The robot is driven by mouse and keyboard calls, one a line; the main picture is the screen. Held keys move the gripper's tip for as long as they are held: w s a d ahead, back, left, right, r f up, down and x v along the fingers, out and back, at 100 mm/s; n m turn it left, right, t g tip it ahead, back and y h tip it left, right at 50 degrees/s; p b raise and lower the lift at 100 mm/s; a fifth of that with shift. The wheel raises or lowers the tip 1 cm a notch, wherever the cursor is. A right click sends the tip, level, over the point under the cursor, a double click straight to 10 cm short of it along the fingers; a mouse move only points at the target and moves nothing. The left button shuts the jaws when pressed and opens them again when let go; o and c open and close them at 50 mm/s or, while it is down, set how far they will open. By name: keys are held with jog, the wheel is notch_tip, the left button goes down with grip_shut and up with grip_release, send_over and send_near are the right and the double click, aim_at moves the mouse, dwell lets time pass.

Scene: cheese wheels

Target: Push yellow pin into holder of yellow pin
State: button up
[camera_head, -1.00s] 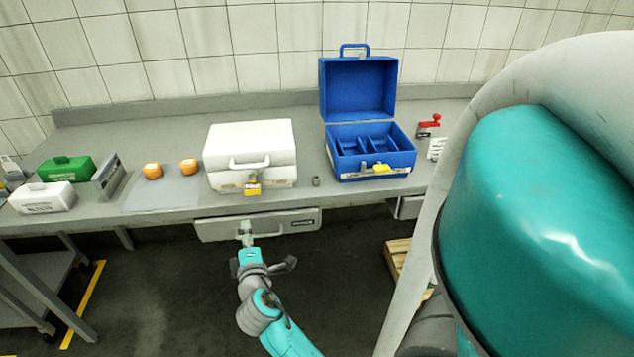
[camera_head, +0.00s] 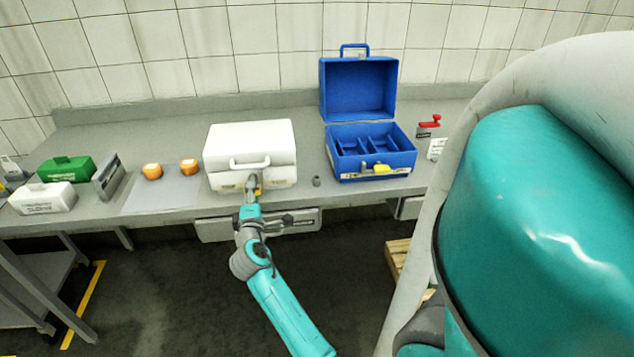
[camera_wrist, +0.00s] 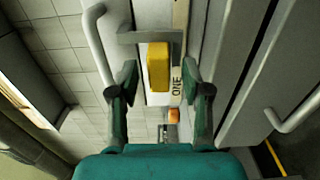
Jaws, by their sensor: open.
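The yellow pin (camera_wrist: 158,67) is a yellow block at the front of the white case (camera_head: 225,152). In the wrist view, a grey bracket (camera_wrist: 140,38) lies along its upper side and right edge; I take this to be its holder. My gripper (camera_wrist: 160,76) is open, with one finger on each side of the yellow pin and visible gaps to both. In the head view, my gripper (camera_head: 250,188) is at the case's front and hides most of the pin. I cannot tell how deep the pin sits in the holder.
An open blue case (camera_head: 345,175) with a yellow part (camera_head: 382,169) stands to the right. Orange wheels (camera_head: 152,171) lie to the left. A drawer (camera_head: 213,230) is below the table (camera_head: 300,197). The white case's handle (camera_wrist: 98,40) is near my left finger.

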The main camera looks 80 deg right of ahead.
jog(key=shift+w+d, duration=0.15)
jog(key=shift+d, duration=0.35)
grip_shut()
